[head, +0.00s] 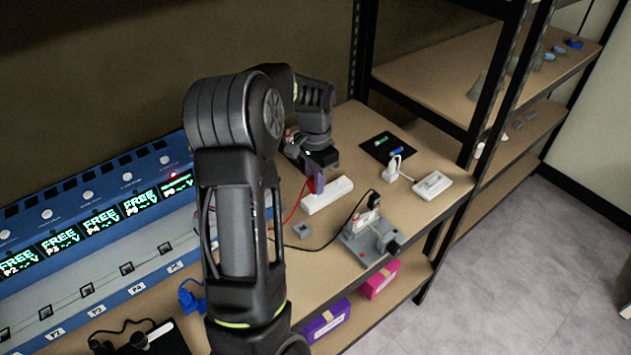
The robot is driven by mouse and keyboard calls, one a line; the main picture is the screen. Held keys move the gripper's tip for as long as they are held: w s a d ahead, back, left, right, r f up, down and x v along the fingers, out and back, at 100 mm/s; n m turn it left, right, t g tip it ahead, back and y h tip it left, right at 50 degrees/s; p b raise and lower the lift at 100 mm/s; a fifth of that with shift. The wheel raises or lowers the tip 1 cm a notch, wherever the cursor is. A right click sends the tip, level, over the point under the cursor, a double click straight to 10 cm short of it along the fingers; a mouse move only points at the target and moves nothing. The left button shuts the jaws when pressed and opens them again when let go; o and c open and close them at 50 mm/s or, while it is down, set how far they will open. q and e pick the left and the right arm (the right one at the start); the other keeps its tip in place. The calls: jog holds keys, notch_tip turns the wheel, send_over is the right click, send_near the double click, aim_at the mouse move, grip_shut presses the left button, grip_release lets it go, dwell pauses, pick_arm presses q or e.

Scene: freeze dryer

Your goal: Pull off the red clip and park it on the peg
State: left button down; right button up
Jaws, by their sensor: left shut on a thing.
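My left arm reaches across the middle of the head view, and its gripper (317,178) points down over the bench. It is shut on the red clip (311,186), which shows only as a small red patch beside the purplish fingers. A red wire (295,208) hangs from the clip down to the left. The clip is close to a long white block (328,195), and I cannot tell whether they touch. A small grey block (302,230) sits nearer on the bench. I cannot make out which thing is the peg. My right gripper is out of view.
A grey device (365,242) with a black cable stands at the bench front. A black mat (388,147), a white plug (399,167) and a white tray (432,185) lie farther right. A blue charger-like unit (110,200) fills the left. Boxes sit on the shelf below.

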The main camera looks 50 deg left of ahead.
pick_arm(q)
jog(key=shift+f+b, duration=0.75)
jog(key=shift+f, duration=0.45)
dwell(0.6)
jog(key=c, duration=1.3)
grip_release()
jog(key=shift+r, duration=0.15)
notch_tip(320, 180, up, 8)
jog(key=shift+f, duration=0.2)
jog(key=shift+r, duration=0.1)
